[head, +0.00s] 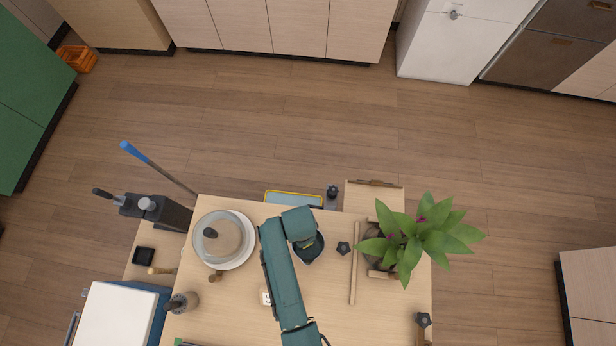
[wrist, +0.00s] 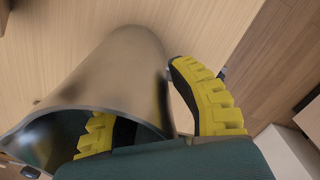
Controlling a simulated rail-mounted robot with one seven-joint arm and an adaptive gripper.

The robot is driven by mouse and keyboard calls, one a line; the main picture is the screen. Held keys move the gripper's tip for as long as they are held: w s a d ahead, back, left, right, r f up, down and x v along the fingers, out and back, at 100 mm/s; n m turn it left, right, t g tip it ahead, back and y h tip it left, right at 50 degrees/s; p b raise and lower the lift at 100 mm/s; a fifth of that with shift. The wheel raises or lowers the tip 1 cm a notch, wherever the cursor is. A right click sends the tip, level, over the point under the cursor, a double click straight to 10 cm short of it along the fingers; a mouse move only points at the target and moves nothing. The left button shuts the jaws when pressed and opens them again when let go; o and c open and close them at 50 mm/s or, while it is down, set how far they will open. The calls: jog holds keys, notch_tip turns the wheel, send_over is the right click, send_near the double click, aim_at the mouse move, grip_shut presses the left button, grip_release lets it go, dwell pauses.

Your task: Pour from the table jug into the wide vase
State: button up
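A metallic tan vessel, seemingly the table jug (wrist: 110,70), fills the left of the wrist view, its open mouth facing the camera. My gripper (wrist: 150,95) straddles its wall, one yellow-ridged finger inside the mouth and the other outside. The inner fingertip is hidden, and a firm grip cannot be made out. In the head view my gripper (head: 303,236) is over a dark-mouthed vessel (head: 308,250), mostly covered by my arm. A leafy plant (head: 425,235) hides most of a dark round pot (head: 374,260) at the table's right; I cannot tell whether this is the wide vase.
A white plate with a clear-covered item (head: 243,262) stands at the table's left. A small dark knob (head: 343,247) and a wooden bar (head: 354,265) lie between my gripper and the plant. A brush-topped pot (head: 183,302) is at front left. Bare tabletop (head: 385,310) shows at front right.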

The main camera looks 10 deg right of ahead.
grip_shut()
jog(key=shift+r+p, duration=0.7)
jog(key=shift+p, duration=0.05)
jog(key=shift+f, duration=0.1)
dwell(0.3)
jog(key=shift+c, duration=1.3)
grip_release()
jog(key=shift+f+b, duration=0.3)
jog(key=shift+f, duration=0.05)
jog(key=o, duration=0.7)
jog(key=shift+c, duration=0.2)
jog(key=shift+s+f, duration=0.1)
notch_tip(320, 180, up, 12)
